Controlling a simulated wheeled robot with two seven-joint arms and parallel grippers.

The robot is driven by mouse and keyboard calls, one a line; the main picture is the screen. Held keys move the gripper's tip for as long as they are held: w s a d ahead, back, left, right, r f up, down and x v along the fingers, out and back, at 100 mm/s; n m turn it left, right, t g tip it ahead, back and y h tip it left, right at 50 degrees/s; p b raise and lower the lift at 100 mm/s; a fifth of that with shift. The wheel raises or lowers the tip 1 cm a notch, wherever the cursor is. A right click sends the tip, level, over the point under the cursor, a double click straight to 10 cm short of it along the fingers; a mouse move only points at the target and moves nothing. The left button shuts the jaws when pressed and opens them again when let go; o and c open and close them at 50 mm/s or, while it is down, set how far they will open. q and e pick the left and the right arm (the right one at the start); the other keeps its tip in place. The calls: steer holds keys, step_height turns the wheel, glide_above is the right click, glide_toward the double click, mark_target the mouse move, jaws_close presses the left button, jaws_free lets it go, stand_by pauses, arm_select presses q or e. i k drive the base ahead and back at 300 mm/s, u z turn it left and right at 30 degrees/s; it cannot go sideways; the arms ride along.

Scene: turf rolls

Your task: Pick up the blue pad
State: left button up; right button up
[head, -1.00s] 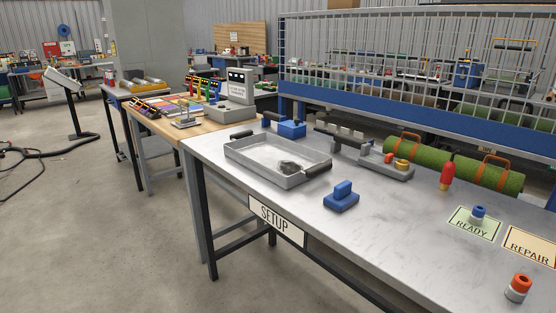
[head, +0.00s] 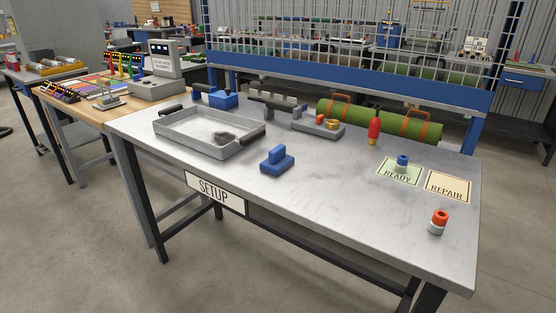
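A blue pad (head: 277,161) with a raised block-like grip on top lies flat on the grey metal setup table (head: 330,200). It sits near the front edge, to the right of a grey tray. Nothing touches it. A second blue item, box-like (head: 222,99), stands at the back left of the table behind the tray. Neither of my grippers shows in the head view.
The grey tray (head: 173,140) has dark handles. Behind are a toothed grey fixture (head: 318,127), a red bottle (head: 374,130) and green turf rolls (head: 380,121). READY (head: 386,174) and REPAIR (head: 448,186) cards and an orange-topped container (head: 438,222) are at right. The front middle is clear.

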mark_target(277, 162)
steer(key=u, duration=0.45)
steer(key=k, duration=1.15)
steer(key=u, duration=1.15)
steer(key=i, duration=3.2)
steer(key=z, duration=1.7)
steer(key=i, duration=0.9)
steer(key=z, duration=1)
steer(key=k, duration=0.5)
steer(key=u, duration=0.05)
steer(key=i, duration=0.45)
